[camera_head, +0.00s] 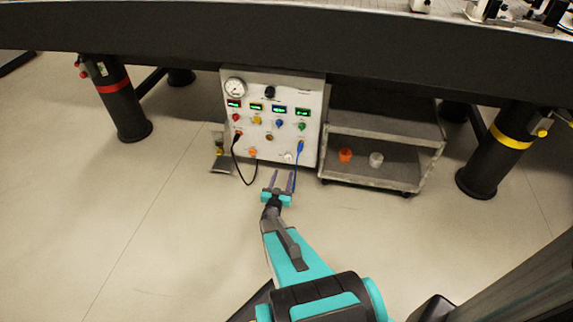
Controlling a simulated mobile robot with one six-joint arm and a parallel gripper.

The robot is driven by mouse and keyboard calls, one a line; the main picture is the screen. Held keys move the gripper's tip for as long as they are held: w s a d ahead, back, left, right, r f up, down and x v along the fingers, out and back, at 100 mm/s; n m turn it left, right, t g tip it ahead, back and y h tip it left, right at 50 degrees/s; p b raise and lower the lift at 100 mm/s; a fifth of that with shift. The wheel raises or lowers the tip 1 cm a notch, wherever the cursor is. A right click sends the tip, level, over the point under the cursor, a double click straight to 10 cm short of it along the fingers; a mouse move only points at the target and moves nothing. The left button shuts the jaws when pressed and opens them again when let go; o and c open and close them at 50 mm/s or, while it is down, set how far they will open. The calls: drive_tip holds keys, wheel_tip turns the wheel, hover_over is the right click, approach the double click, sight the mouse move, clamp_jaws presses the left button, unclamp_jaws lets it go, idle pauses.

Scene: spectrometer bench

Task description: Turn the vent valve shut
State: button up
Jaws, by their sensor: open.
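A white control panel (313,95) stands on the floor under the bench. It carries a round gauge (235,87), a black knob (270,92), lit green and blue displays and several small coloured knobs or fittings. I cannot tell which of these is the vent valve or how it is set. An orange fitting (252,152) and a pale fitting (288,157) are low on the panel. My gripper (282,176) is open and appears empty. In the picture, its two fingers point up, just below the panel's lower edge, apparently apart from the panel.
A black cable (234,163) and a blue cable (297,165) hang from the panel near my gripper. A grey cart (372,178) at right holds an orange cup (345,155) and a whitish cup (376,159). Bench legs (122,105) flank them. The floor at left is clear.

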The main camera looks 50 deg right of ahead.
sight(288, 161)
drive_tip(key=shift+b+x, duration=0.85)
drive_tip(key=shift+x, duration=3.75)
drive_tip(key=c, duration=1.1)
